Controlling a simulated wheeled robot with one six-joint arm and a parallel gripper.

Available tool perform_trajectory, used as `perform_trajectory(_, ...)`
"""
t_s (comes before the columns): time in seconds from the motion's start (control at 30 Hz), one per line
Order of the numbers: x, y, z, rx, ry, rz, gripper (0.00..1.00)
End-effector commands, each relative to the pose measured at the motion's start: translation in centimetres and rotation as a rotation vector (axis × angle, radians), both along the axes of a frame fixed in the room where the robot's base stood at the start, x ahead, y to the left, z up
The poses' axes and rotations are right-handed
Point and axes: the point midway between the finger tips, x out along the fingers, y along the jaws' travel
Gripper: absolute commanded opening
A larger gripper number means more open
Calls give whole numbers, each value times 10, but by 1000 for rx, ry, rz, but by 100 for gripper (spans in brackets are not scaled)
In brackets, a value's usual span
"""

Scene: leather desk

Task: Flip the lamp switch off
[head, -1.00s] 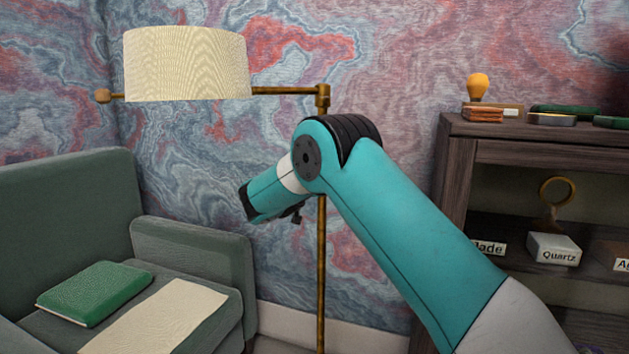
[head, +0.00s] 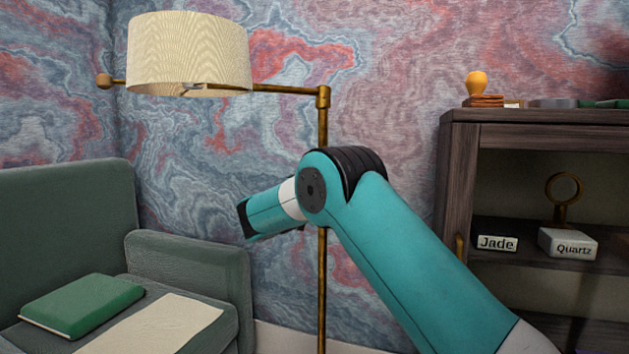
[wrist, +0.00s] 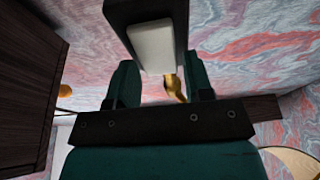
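The lamp has a cream shade (head: 187,52) on a brass arm and a thin brass pole (head: 322,128). In the wrist view a white switch plate (wrist: 152,45) in a black frame has a brass lever (wrist: 174,88). My gripper (wrist: 158,65) has two dark green fingers standing apart, the left one at the plate's left and the right one at the lever's right. The lever shows between them, with nothing gripped; I cannot tell whether they touch it. In the head view my arm hides the fingers and the switch.
A green sofa with a green book (head: 82,305) and a cream cloth (head: 155,326) is at the left. A dark wooden cabinet (head: 459,180) is at the right, with a stamp (head: 477,84) on top and Jade (head: 497,243) and Quartz labels inside. The patterned wall is behind.

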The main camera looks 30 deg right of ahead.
Motion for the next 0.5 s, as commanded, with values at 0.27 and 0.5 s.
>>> perform_trajectory(0.27, 0, 0, 0, 1, 1, 0, 62)
perform_trajectory(0.5, -8, 13, -6, 1, 4, 2, 62)
